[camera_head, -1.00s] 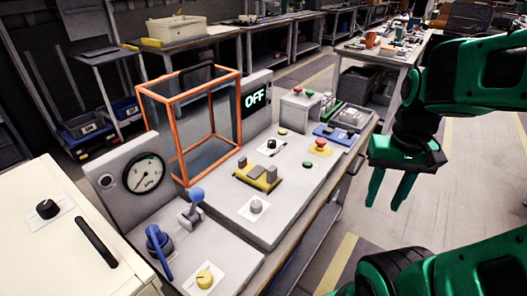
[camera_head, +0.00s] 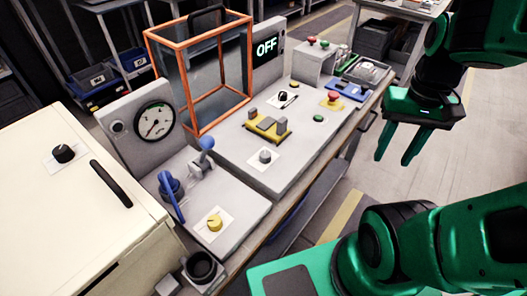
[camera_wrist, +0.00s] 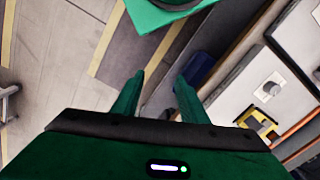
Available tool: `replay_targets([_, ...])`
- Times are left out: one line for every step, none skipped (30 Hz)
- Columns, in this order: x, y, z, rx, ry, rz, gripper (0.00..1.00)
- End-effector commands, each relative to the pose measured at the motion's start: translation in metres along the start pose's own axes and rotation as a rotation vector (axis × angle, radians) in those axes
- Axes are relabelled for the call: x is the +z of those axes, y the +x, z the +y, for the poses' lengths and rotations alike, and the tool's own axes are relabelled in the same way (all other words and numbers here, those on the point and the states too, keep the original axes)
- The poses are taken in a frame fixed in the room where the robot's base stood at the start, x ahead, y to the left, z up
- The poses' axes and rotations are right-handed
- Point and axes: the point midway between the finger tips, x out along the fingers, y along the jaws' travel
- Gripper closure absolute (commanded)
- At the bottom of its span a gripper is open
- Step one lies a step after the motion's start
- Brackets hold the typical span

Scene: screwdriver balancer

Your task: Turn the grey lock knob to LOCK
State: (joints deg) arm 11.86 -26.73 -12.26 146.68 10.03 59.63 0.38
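The grey lock knob (camera_head: 265,156) sits on a white label plate on the flat grey panel, in front of the yellow fixture (camera_head: 268,128). The label's text is too small to read. The knob also shows in the wrist view (camera_wrist: 271,88), to the right of my fingers. My gripper (camera_head: 396,160) is open and empty, with its fingers pointing down. It hangs right of the panel, beyond the bench edge, well apart from the knob. In the wrist view my gripper (camera_wrist: 158,92) has its two green fingers spread, with nothing between them.
An orange-framed clear guard (camera_head: 200,75) stands behind the panel, beside a display reading OFF (camera_head: 267,47). A red button (camera_head: 333,97), a yellow knob (camera_head: 215,223), a blue-handled lever (camera_head: 206,144) and a blue valve handle (camera_head: 170,188) are nearby. A cream cabinet (camera_head: 60,205) stands at left.

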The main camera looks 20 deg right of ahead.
Motion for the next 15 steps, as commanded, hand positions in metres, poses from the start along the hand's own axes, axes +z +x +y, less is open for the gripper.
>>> replay_targets([0.002,-0.001,0.001,-0.001,0.0,0.002,0.56])
replay_targets([0.008,-0.005,0.004,-0.006,0.001,0.008,0.56])
replay_targets([0.008,-0.007,0.003,-0.006,0.004,0.01,0.56])
replay_targets([0.006,-0.008,0.0,-0.005,0.009,0.008,0.56])
replay_targets([0.003,-0.009,-0.004,-0.004,0.012,0.005,0.56])
replay_targets([-0.003,-0.011,-0.011,-0.003,0.019,0.0,0.56])
replay_targets([-0.007,-0.013,-0.017,-0.001,0.027,-0.007,0.56])
replay_targets([-0.012,-0.015,-0.024,0.0,0.033,-0.012,0.56])
replay_targets([-0.018,-0.017,-0.035,0.002,0.045,-0.021,0.56])
replay_targets([-0.024,-0.018,-0.043,0.002,0.054,-0.029,0.56])
replay_targets([-0.028,-0.019,-0.053,0.003,0.062,-0.037,0.56])
replay_targets([-0.034,-0.021,-0.065,0.003,0.075,-0.049,0.56])
replay_targets([-0.039,-0.022,-0.075,0.003,0.083,-0.058,0.56])
replay_targets([-0.042,-0.022,-0.085,0.003,0.091,-0.069,0.56])
replay_targets([-0.047,-0.023,-0.098,0.003,0.101,-0.083,0.56])
